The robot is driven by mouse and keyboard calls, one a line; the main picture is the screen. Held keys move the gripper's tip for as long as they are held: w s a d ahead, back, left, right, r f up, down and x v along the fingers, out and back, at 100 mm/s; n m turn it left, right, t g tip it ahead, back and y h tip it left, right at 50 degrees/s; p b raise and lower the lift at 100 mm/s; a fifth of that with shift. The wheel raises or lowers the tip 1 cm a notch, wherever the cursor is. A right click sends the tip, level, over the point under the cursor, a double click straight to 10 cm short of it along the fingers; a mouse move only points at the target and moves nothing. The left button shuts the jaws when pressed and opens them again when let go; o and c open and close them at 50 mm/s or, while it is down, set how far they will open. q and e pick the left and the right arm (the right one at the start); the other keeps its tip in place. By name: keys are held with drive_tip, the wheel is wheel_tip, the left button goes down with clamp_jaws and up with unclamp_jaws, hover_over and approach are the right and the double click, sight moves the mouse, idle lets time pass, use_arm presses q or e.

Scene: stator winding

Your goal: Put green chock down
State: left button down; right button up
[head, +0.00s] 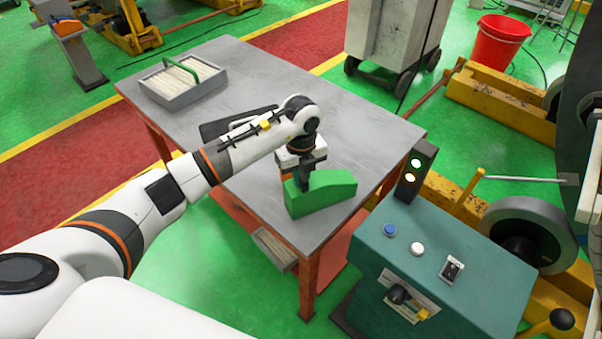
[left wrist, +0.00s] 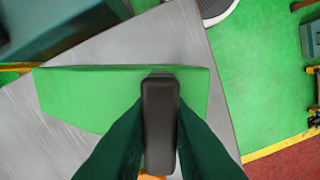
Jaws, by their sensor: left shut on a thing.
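The green chock (head: 320,192) is a wedge-like block at the near right part of the grey metal table (head: 240,80). My left gripper (head: 306,184) is above it with its fingers down on the chock, shut on it. In the left wrist view the chock (left wrist: 90,95) lies across the middle, and the dark gripper (left wrist: 160,120) covers part of it. The chock looks at or just above the tabletop; I cannot tell whether its underside touches. My right gripper is not in view.
A grey tray (head: 178,92) with a green handle stands at the table's far left corner. A dark flat object (head: 225,128) lies behind my left arm. A teal control box (head: 440,260) with buttons stands close to the table's right side. The table's middle is mostly clear.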

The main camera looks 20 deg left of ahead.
use_arm(q)
drive_tip(key=c, duration=1.4)
unclamp_jaws()
drive_tip(key=shift+f, duration=0.1)
drive_tip(key=shift+o, duration=0.2)
drive_tip(key=shift+r, duration=0.45)
wheel_tip(320, 180, up, 11)
drive_tip(key=b, duration=0.3)
drive_tip(key=shift+r+b, duration=0.2)
drive_tip(key=shift+b, duration=0.15)
